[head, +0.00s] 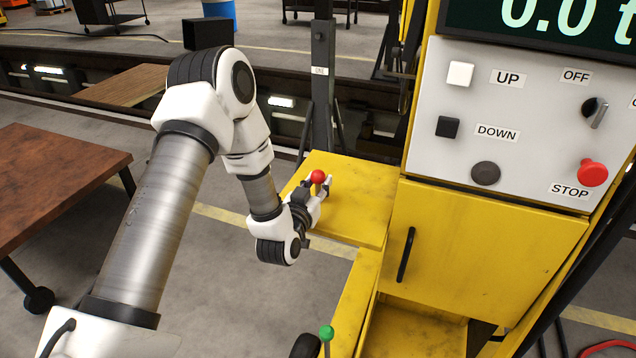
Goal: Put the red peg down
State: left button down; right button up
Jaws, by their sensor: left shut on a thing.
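The red peg (318,177) shows as a red ball-shaped top at my left gripper (321,193), over the yellow shelf (362,208) beside the control cabinet. My left gripper is shut on the peg. The peg's lower part is hidden by the fingers, and I cannot tell whether it touches the shelf. My right gripper is not in view.
A green-topped peg (327,334) stands at the lower middle. The control panel (520,120) has UP, DOWN and STOP buttons. A cabinet door with a black handle (406,254) is below it. A brown table (55,185) is at left. A dark post (321,90) rises behind the shelf.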

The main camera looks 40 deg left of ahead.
pick_arm(q)
jog(key=c, duration=0.9)
grip_release()
jog(key=shift+f, duration=0.2)
jog(key=shift+o, duration=0.2)
jog(key=shift+r, duration=0.1)
